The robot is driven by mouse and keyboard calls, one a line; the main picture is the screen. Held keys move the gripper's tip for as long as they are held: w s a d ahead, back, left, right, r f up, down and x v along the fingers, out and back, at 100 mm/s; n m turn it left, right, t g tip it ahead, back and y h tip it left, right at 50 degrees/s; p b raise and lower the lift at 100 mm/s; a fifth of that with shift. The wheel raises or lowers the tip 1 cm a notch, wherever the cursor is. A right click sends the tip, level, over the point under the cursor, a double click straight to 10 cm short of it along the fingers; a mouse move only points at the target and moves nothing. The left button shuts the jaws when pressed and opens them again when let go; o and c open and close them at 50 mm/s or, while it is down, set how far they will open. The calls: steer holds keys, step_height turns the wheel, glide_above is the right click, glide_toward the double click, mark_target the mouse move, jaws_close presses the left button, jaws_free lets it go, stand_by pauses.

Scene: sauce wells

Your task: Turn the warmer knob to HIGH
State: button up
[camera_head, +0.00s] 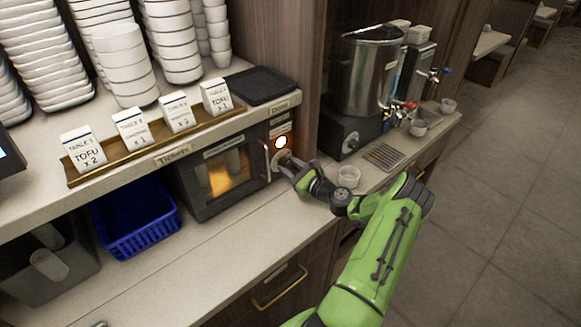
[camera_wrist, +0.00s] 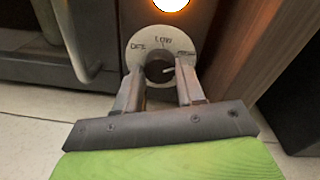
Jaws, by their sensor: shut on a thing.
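The warmer (camera_head: 218,172) is a dark box with a glass door and an orange glow inside, under the counter shelf. Its dark knob (camera_wrist: 159,70) sits on a round pale dial plate (camera_wrist: 138,54) marked OFF at left and LOW at top; the right-hand label is blurred. A pale mark on the knob seems to point right, toward that label. My gripper (camera_wrist: 160,88) is shut on the knob, one finger on each side. In the head view my gripper (camera_head: 286,164) reaches the front panel and mostly hides the knob.
A lit orange lamp (camera_head: 281,142) is above the dial. The door handle (camera_wrist: 72,42) is close left of my gripper. A small white cup (camera_head: 348,176) and a drip tray (camera_head: 384,156) are to the right. A blue basket (camera_head: 135,222) stands left of the warmer.

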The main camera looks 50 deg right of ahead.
steer(key=shift+f, duration=0.1)
steer(key=o, duration=1)
steer(key=shift+o, duration=0.2)
steer(key=shift+s, duration=0.1)
steer(key=s, duration=1)
steer(key=s+a+r, duration=0.1)
steer(key=s, duration=0.4)
steer(key=shift+s+a, duration=0.1)
steer(key=shift+s, duration=0.2)
steer(key=shift+w, duration=0.1)
